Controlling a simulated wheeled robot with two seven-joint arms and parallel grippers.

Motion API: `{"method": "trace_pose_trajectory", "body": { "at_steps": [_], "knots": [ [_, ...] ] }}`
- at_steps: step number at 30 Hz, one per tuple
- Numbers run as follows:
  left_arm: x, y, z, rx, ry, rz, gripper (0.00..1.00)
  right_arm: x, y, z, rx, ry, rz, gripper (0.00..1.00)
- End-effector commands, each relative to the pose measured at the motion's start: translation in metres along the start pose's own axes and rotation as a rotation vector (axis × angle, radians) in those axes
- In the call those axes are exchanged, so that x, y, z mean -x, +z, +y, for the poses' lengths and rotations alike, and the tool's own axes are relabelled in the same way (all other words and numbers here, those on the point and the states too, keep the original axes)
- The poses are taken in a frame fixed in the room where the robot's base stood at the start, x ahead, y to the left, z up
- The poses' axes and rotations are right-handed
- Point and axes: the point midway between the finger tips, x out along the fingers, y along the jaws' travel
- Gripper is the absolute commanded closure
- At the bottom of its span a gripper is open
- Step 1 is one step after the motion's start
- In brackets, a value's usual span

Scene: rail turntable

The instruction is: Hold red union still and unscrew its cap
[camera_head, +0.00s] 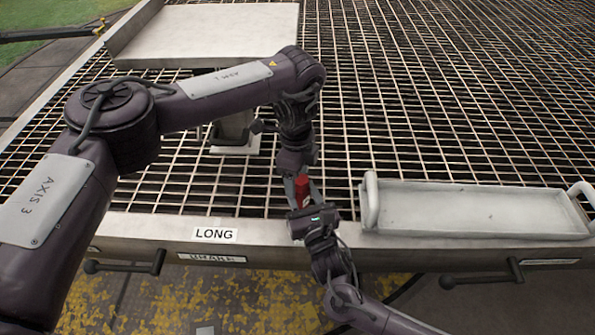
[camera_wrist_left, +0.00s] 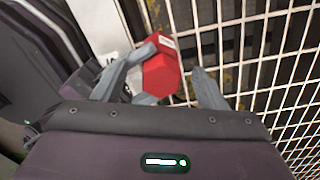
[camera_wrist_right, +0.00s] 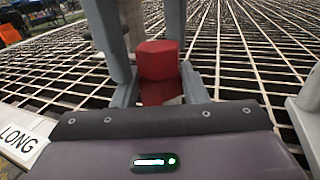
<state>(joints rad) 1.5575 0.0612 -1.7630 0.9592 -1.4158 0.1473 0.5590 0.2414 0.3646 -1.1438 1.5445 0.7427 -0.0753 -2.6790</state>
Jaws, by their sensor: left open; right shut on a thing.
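The red union (camera_head: 302,195) is a small red hexagonal piece above the front edge of the grid table. My right gripper (camera_head: 308,207) is shut on it, and in the right wrist view the union (camera_wrist_right: 158,72) stands between its fingers. A faceted upper part shows above a lower red part; I cannot tell where the cap begins. My left gripper (camera_head: 297,180) comes from above and behind, open, its two fingers reaching down around the union in the right wrist view. In the left wrist view the union (camera_wrist_left: 160,75) lies between its spread fingers, with a pale mark on one face.
A white tray with raised ends (camera_head: 475,208) stands to the right on the front rim. A "LONG" label (camera_head: 215,235) is on the rim to the left. A grey block-like fixture (camera_head: 235,130) stands behind my left arm. A pale plate (camera_head: 205,35) lies farther back.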

Motion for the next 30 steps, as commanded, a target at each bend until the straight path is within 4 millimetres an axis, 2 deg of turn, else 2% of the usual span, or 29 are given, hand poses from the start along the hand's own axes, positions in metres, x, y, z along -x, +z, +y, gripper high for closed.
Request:
{"method": "trace_pose_trajectory", "body": {
  "at_steps": [3,15,16,19,24,30],
  "knots": [
    [-0.0002,0.0001,-0.0001,0.000,0.000,0.000,0.37,0.0000,-0.0003,-0.0006,0.000,-0.001,0.000,1.00],
    [-0.0001,-0.0001,0.0003,0.000,0.001,0.000,0.89,-0.0001,-0.0002,-0.0006,0.000,-0.001,0.001,1.00],
    [-0.0002,-0.0001,0.0004,0.001,0.001,0.000,0.91,-0.0001,-0.0003,-0.0007,0.000,-0.002,0.001,1.00],
    [-0.0005,-0.0006,0.0009,0.055,0.002,0.000,0.92,-0.0002,-0.0003,-0.0008,0.000,-0.002,0.001,1.00],
    [-0.0004,-0.0011,0.0023,0.270,-0.001,-0.006,0.92,-0.0003,-0.0002,-0.0011,0.000,-0.002,0.001,1.00],
    [-0.0001,-0.0008,0.0019,0.262,-0.002,-0.006,0.92,-0.0003,-0.0002,-0.0010,0.001,-0.002,0.000,1.00]
  ]
}}
